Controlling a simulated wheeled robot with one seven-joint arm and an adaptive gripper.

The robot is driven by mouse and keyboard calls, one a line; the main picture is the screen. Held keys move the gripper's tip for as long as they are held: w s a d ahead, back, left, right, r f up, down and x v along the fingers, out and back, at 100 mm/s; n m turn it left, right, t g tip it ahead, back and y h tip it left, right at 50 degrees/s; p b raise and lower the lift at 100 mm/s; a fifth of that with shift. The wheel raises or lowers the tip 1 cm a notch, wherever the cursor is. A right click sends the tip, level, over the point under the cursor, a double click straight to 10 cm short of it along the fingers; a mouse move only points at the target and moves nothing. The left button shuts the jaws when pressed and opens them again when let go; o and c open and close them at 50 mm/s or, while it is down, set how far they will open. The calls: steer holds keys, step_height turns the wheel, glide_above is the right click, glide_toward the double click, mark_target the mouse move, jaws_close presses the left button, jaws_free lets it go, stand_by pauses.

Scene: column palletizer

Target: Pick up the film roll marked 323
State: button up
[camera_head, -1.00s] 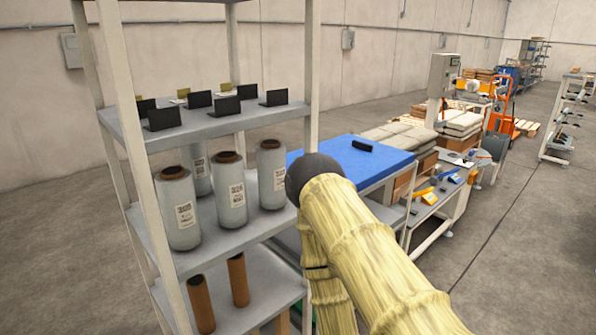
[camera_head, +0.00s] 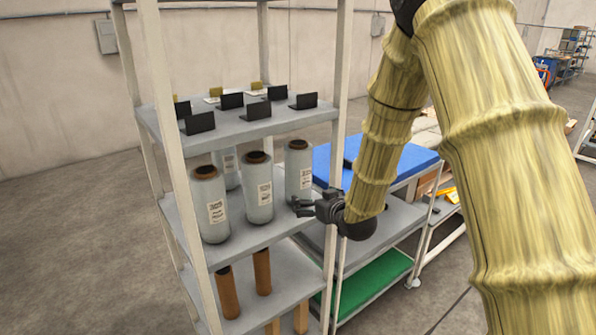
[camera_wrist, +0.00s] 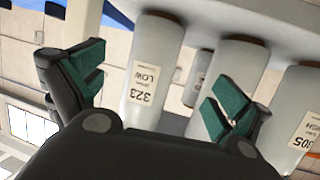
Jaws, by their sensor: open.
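The film roll marked 323 (camera_wrist: 154,55) is a pale wrapped cylinder, upside down in the wrist view, with a white label reading "323 LOW". It shows between and beyond my finger pads. In the head view it appears to be the right-hand roll (camera_head: 299,168) on the middle shelf, though its number is too small to read there. My gripper (camera_head: 302,207) is open and empty at the shelf's right side, low beside that roll. The wrist view shows both green-padded fingers (camera_wrist: 158,88) spread apart, with no visible contact.
A roll marked 305 (camera_wrist: 300,110) and another roll (camera_wrist: 235,70) stand close by. The middle shelf (camera_head: 238,241) holds several rolls. Dark stands fill the upper shelf (camera_head: 225,137), and brown cores (camera_head: 262,272) stand below. A shelf post (camera_head: 334,190) rises near my gripper.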

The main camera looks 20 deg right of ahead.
mark_target(304, 171)
steer(key=shift+t, duration=0.6)
steer(key=w+r, duration=0.1)
steer(key=r, duration=0.1)
steer(key=w+r, duration=0.1)
steer(key=r, duration=0.1)
steer(key=w+r, duration=0.1)
steer(key=r, duration=0.1)
steer(key=shift+d+r+p, duration=0.15)
steer(key=shift+d+p, duration=0.05)
steer(key=shift+p, duration=0.1)
steer(key=shift+p+x, duration=0.6)
steer(key=shift+x, duration=1.75)
steer(key=shift+w+a+p, duration=0.15)
steer(key=shift+w+p, duration=0.3)
steer(key=shift+w, duration=0.05)
steer(key=shift+p+x, duration=0.8)
steer(key=shift+x, duration=1.3)
steer(key=shift+s, duration=0.1)
steer(key=c, duration=1.9)
steer(key=shift+r, duration=0.1)
